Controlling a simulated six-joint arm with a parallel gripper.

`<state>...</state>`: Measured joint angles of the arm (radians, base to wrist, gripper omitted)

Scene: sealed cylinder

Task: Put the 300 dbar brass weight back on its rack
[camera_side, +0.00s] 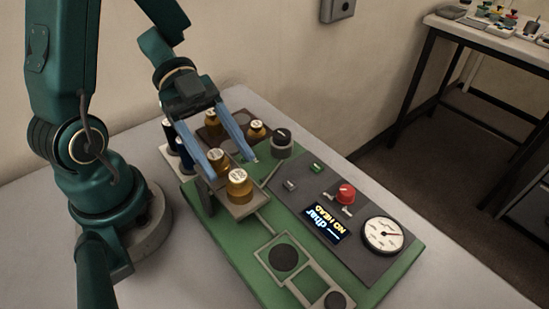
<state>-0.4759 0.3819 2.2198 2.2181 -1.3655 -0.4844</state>
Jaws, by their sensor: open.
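Several brass weights with pale labelled tops stand by the green bench unit. One brass weight (238,184) is at the front of a brown rack (240,208), with another brass weight (218,160) just behind it. Two more, a brass weight (256,131) and a brass weight (212,119), stand farther back. The labels are too small to read, so I cannot tell which is the 300 dbar one. My gripper (233,168) is open, its two long blue fingers spread and pointing down around the weight area. I cannot tell whether a weight touches a finger.
Dark cylinders with pale tops (186,150) stand left of the weights, partly behind a finger. A black-topped grey post (282,142) stands close to the right. The panel holds a red knob (345,193), a display (327,223) reading "NO HEAD", and a dial gauge (384,235).

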